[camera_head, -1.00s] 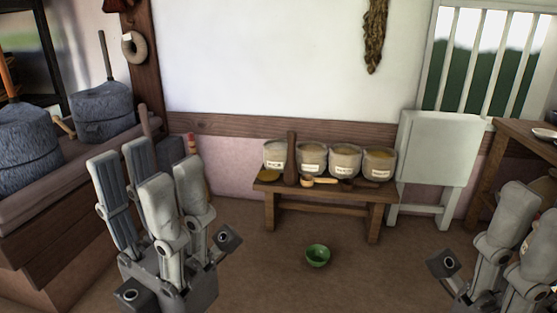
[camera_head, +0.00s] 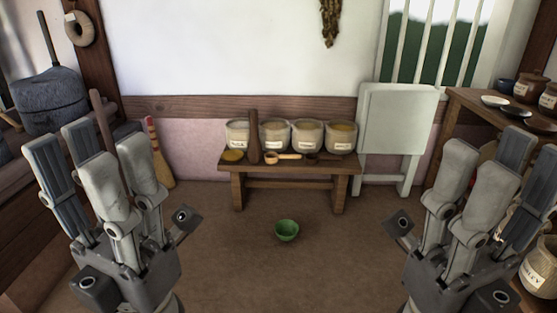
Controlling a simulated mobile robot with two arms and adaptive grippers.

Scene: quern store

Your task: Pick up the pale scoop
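The pale scoop (camera_head: 285,157) lies on the low wooden bench (camera_head: 290,170) by the back wall, in front of the labelled sacks. A darker scoop (camera_head: 322,158) lies to its right. My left gripper (camera_head: 125,190) is open and empty at lower left, its fingers pointing up. My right gripper (camera_head: 455,195) is open and empty at lower right. Both are well apart from the scoop, on the near side of the bench.
Several labelled sacks (camera_head: 305,136) line the bench, with a dark upright wooden post-like tool (camera_head: 254,138) before them. A green bowl (camera_head: 287,230) is on the floor. Stone querns (camera_head: 48,102) stand at left. A shelf with dishes (camera_head: 490,105) is at right.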

